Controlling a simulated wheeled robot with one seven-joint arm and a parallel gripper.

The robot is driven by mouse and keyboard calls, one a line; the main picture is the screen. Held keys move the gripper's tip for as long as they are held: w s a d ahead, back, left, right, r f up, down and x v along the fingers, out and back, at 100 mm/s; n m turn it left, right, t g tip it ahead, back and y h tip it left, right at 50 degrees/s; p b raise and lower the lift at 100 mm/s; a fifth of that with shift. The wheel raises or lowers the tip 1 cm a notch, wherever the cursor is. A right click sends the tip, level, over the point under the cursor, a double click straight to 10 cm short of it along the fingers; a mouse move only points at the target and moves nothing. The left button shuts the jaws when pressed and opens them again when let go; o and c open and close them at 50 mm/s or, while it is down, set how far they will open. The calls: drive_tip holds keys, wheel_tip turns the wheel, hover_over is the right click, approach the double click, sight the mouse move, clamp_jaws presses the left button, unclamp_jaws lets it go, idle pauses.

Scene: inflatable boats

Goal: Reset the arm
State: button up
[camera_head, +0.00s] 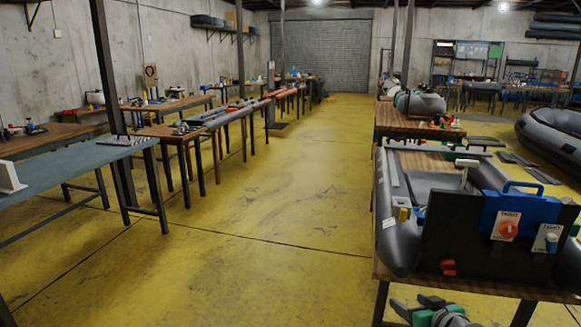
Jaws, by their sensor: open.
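My gripper (416,303) shows at the bottom edge, right of the middle, with dark fingers and green parts. Its fingers are spread apart, and I see nothing between them. It is low, in front of the near edge of the right-hand wooden table (487,287). Most of my arm is outside the picture, so its full pose is hidden.
On that table are a grey inflatable boat (400,232) and a black panel (455,235) with a blue handled part (517,208) and orange knob (508,230). A grey-topped table (75,167) stands left. The yellow floor (262,215) between is clear.

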drive_tip(key=s+a+r+n+g+p, duration=0.1)
drive_tip(key=s+a+r+g+p, duration=0.25)
drive_tip(key=a+r+p, duration=0.5)
drive_tip(key=s+a+r+m+g+p, duration=0.1)
drive_tip(key=s+a+r+g+p, duration=0.2)
drive_tip(key=s+r+p, duration=0.3)
drive_tip(key=s+a+r+m+g+h+p, duration=0.1)
drive_tip(key=s+a+r+g+p, duration=0.2)
drive_tip(key=s+r+p, duration=0.3)
drive_tip(key=s+a+r, duration=0.1)
drive_tip(key=s, duration=0.2)
drive_tip(key=shift+s+a+r+h, duration=0.2)
drive_tip(key=shift+s+r+h, duration=0.1)
drive_tip(key=shift+s+r, duration=0.1)
